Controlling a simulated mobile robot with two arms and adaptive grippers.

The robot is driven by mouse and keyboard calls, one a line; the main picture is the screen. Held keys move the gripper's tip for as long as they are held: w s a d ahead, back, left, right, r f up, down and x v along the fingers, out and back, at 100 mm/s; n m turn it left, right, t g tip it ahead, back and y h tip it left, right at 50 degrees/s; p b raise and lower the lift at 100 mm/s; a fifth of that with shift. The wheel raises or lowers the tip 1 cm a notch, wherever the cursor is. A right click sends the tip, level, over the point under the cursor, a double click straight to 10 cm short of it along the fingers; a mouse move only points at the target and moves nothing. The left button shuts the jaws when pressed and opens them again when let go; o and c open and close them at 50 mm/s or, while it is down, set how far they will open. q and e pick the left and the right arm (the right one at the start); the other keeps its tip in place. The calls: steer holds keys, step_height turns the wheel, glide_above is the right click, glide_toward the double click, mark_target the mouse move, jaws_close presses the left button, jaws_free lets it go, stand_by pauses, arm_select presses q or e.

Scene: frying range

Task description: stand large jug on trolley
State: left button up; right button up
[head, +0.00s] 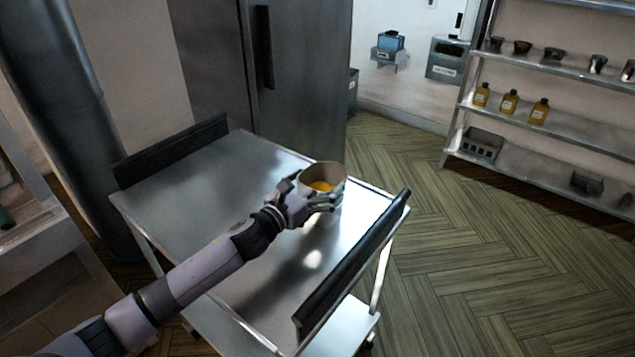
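The large jug (322,172) is a wide, open-topped vessel with something yellow-orange inside. It is upright over the right part of the steel trolley (190,205). My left gripper (318,203) is at the jug's near side with its fingers around the body, and it looks shut on it. The gripper hides part of the jug's side. I cannot tell for sure whether the jug's base touches the trolley top. My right gripper is not in view.
The trolley has raised dark bars at its left end (170,152) and right end (355,265); the rest of its top is clear. A tall dark steel cabinet (305,80) stands behind. A shelf rack (560,75) with yellow bottles (509,103) and cups stands at right. Wooden floor between is free.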

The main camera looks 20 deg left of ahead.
arm_select(q)
steer(key=shift+o, duration=0.2)
steer(key=b+v, duration=0.2)
steer(key=v, duration=1)
steer(key=shift+b, duration=0.3)
steer(key=shift+r, duration=0.25)
